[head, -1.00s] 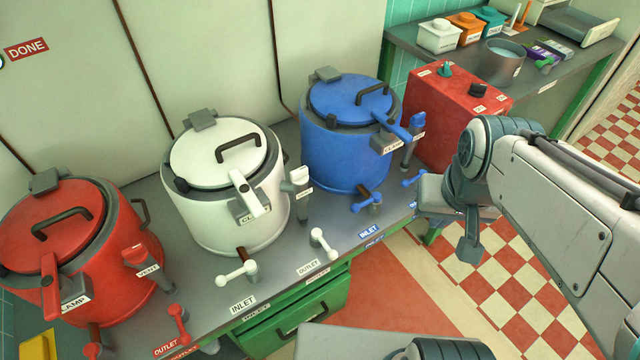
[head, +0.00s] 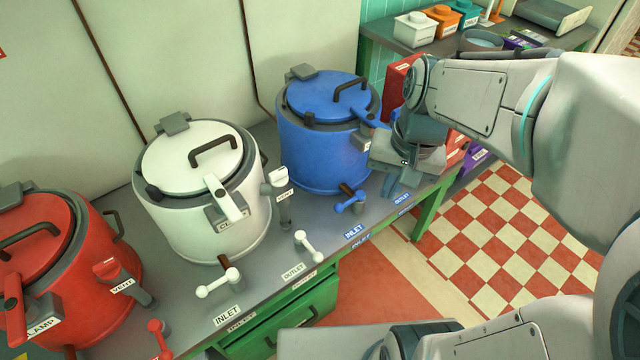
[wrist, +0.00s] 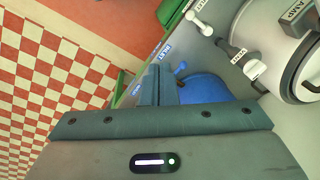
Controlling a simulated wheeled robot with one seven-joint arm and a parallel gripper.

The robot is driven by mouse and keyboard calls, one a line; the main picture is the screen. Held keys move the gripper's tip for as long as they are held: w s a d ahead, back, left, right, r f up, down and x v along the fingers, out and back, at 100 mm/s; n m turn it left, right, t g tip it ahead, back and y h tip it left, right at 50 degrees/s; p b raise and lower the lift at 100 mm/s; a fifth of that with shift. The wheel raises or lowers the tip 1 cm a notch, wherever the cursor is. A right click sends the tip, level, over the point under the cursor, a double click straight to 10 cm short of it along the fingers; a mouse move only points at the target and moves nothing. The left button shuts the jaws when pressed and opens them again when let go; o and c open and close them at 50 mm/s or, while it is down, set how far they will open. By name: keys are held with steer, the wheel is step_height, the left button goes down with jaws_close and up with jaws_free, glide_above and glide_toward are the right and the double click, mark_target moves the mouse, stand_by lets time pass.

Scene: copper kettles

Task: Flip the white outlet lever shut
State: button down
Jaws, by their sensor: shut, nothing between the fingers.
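The white outlet lever (head: 307,246) stands on the bench edge in front of the white kettle (head: 200,205), above the OUTLET label (head: 293,272). It has a white arm with a round knob, slanting toward the front right. A white lever, likely the same one, shows in the wrist view (wrist: 199,24) near the top. My gripper (head: 392,188) is shut and empty, over the bench's right end in front of the blue kettle, apart from the white lever. Its fingers also show in the wrist view (wrist: 159,74). My gripper hides the blue outlet lever in the head view.
The white inlet lever (head: 222,284) is to the left. The blue inlet lever (head: 351,203) stands between the white outlet lever and my gripper. The white vent (head: 280,188) rises behind. The blue kettle (head: 320,150) and red kettle (head: 75,260) flank the white one. Tiled floor (head: 490,230) is clear.

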mark_target(309, 246)
steer(key=w+f+m+g+y+b, duration=0.5)
steer(key=w+f+m+b, duration=0.2)
steer(key=w+f, duration=0.8)
steer(key=shift+w+a+f+m+b, duration=0.2)
steer(key=shift+a+f+m+b, duration=0.15)
steer(key=shift+f+m, duration=0.3)
steer(key=b+x, duration=0.3)
steer(key=x, duration=1.7)
steer(key=shift+a+r, duration=0.15)
steer(key=shift+a, duration=0.1)
steer(key=shift+s+a+m+t+y, duration=0.15)
steer(key=shift+s+m+t+y, duration=0.05)
steer(key=shift+m+t+y, duration=0.15)
